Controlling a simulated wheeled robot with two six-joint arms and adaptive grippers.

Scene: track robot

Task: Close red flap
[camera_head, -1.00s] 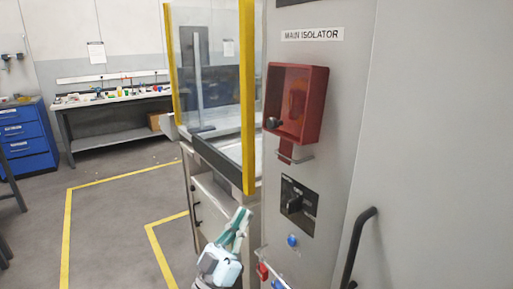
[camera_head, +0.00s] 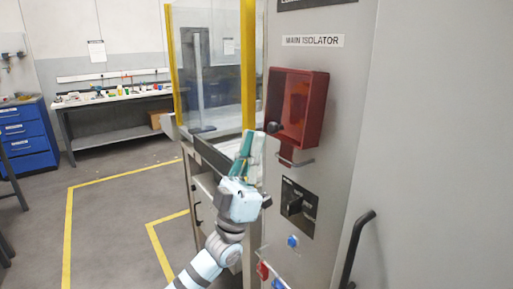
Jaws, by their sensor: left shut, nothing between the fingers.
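The red flap (camera_head: 318,112) shows as a red box-shaped cover on the grey cabinet front, below the "MAIN ISOLATOR" label. Its dark red recessed face is turned to the left, with a small black knob (camera_head: 273,127) at its lower left edge. I cannot tell exactly how far the flap stands open. My left gripper (camera_head: 246,146) points up, with its teal fingers shut and empty. In the picture it is just left of and below the knob, with a gap between them. My right gripper is not in view.
Below the flap are a metal bracket (camera_head: 297,163), a black rotary switch (camera_head: 298,205) and a blue button (camera_head: 292,241). A black handle (camera_head: 356,250) juts out at the right. A yellow-framed clear guard (camera_head: 210,75) stands behind my left gripper. The floor at left is open.

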